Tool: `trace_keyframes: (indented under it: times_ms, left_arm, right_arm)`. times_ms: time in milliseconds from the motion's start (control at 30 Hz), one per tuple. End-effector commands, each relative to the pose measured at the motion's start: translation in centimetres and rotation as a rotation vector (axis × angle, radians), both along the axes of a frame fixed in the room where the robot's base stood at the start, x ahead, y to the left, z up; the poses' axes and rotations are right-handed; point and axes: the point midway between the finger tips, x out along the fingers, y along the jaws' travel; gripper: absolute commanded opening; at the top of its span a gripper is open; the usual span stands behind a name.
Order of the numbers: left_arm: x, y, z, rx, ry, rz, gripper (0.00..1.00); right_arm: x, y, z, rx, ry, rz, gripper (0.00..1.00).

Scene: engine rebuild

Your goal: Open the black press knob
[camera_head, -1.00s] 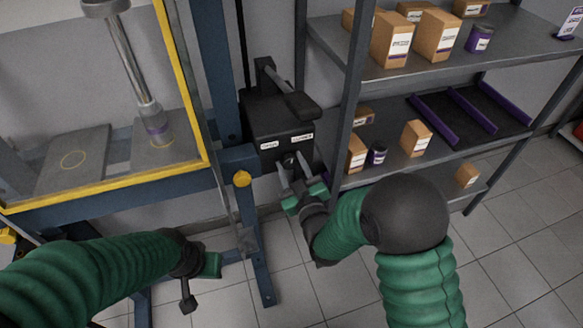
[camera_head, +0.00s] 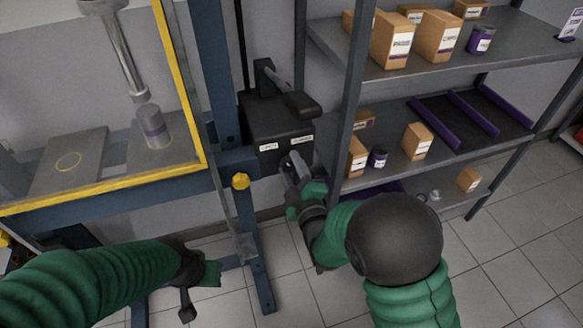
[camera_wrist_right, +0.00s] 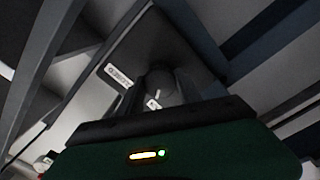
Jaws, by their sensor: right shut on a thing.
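The blue press frame (camera_head: 212,75) with a yellow-edged guard stands at left. Inside it, the ram (camera_head: 125,50) hangs above a grey cylinder (camera_head: 153,125). A shelf (camera_head: 400,60) with boxes and cans stands close on the right. A lever tops the pump box.

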Motion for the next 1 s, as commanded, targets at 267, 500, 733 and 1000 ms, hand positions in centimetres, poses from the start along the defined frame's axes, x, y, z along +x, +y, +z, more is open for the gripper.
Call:
trace_keyframes:
  times_ms: [267, 500, 733, 1000]
  left_arm:
    - [0.0, 0.0, -0.05, 0.0, 0.0, 0.0, 0.0]
    - [0.0, 0.0, -0.05, 0.0, 0.0, 0.0, 0.0]
    - [0.0, 0.0, -0.04, 0.0, 0.0, 0.0, 0.0]
    - [0.0, 0.0, -0.09, 0.0, 0.0, 0.0, 0.0]
  right_arm:
    - [-0.13, 0.23, -0.15, -0.014, -0.001, 0.006, 0.01]
    - [-0.14, 0.25, -0.19, -0.014, 0.0, 0.006, 0.45]
    - [-0.09, 0.15, -0.12, -0.013, -0.002, 0.004, 0.63]
    - [0.05, 0.06, -0.09, -0.013, -0.003, 0.002, 0.63]
